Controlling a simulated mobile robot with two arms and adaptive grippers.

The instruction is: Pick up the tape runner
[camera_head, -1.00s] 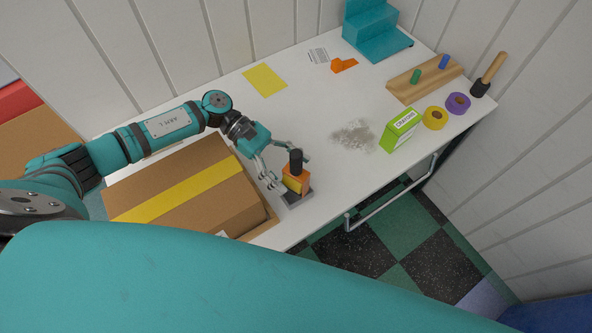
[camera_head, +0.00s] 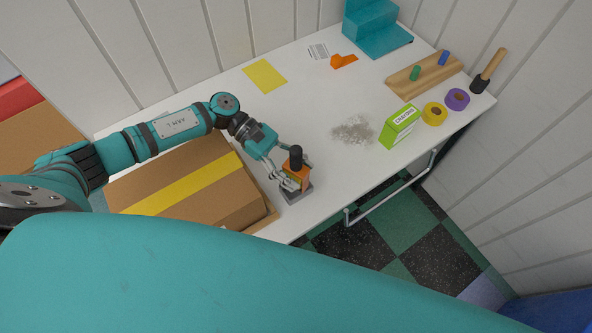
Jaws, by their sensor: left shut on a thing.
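The tape runner (camera_head: 299,172), an orange block with an upright black handle, stands on a small dark grey base (camera_head: 297,194) near the table's front edge. My left gripper (camera_head: 294,177) reaches it from the left and is shut on its orange body. The fingers hide part of that body. The runner is upright and shows no clear gap above the base. My right gripper is not in view.
A taped cardboard box (camera_head: 190,182) lies left of the runner, under my left arm. Clear crumpled material (camera_head: 353,130), a green crayon box (camera_head: 398,127), and yellow (camera_head: 434,114) and purple (camera_head: 457,99) rolls lie to the right. The white table (camera_head: 235,103) has free room behind.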

